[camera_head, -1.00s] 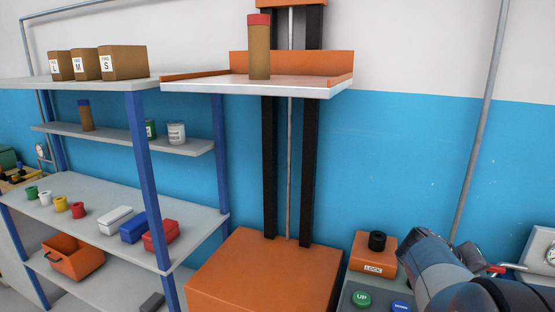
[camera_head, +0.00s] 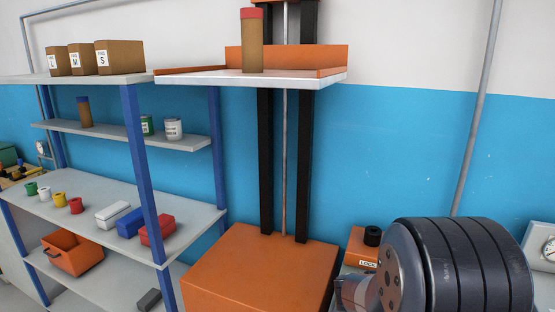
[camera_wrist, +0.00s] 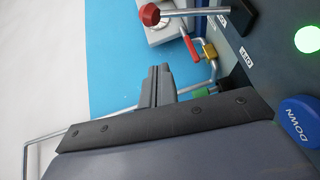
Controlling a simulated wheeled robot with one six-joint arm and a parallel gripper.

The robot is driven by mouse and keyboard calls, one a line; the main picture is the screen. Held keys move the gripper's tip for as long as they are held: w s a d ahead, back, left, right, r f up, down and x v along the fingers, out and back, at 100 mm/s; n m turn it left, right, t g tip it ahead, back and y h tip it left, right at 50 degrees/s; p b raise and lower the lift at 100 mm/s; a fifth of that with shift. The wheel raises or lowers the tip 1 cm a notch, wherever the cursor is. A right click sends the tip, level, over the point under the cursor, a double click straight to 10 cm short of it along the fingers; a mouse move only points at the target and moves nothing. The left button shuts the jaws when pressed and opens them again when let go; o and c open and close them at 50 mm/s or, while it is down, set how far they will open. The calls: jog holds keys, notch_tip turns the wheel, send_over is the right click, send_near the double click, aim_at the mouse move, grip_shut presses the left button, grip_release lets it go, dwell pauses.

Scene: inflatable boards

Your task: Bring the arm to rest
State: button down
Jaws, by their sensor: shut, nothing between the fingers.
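My gripper (camera_wrist: 158,84) shows in the wrist view with its two dark fingers together and nothing between them. It is near a dark control panel with a blue DOWN button (camera_wrist: 301,121) and a lit green button (camera_wrist: 308,40). The fingers are apart from both buttons. In the head view my arm fills the lower right corner and hides most of the control panel. I cannot make out the fingers there.
An orange lift (camera_head: 262,275) has a raised platform (camera_head: 285,78) bearing a red-capped brown tube (camera_head: 252,42). A shelf rack (camera_head: 130,130) with boxes and cans stands left. The orange LOCK box (camera_head: 358,246) is beside my arm.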

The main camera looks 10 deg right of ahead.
jog(key=shift+w+a+f+n+h, duration=0.55)
jog(key=shift+a+f+h, duration=0.1)
jog(key=shift+a+h, duration=0.1)
jog(key=shift+w+a+f+n+h, duration=0.4)
jog(key=shift+a+f+n+h, duration=0.15)
jog(key=shift+a+f+h, duration=0.15)
jog(key=shift+w+a+f+b, duration=0.2)
jog(key=shift+w+a+b, duration=0.2)
jog(key=shift+w+a, duration=0.8)
jog(key=shift+a, duration=0.5)
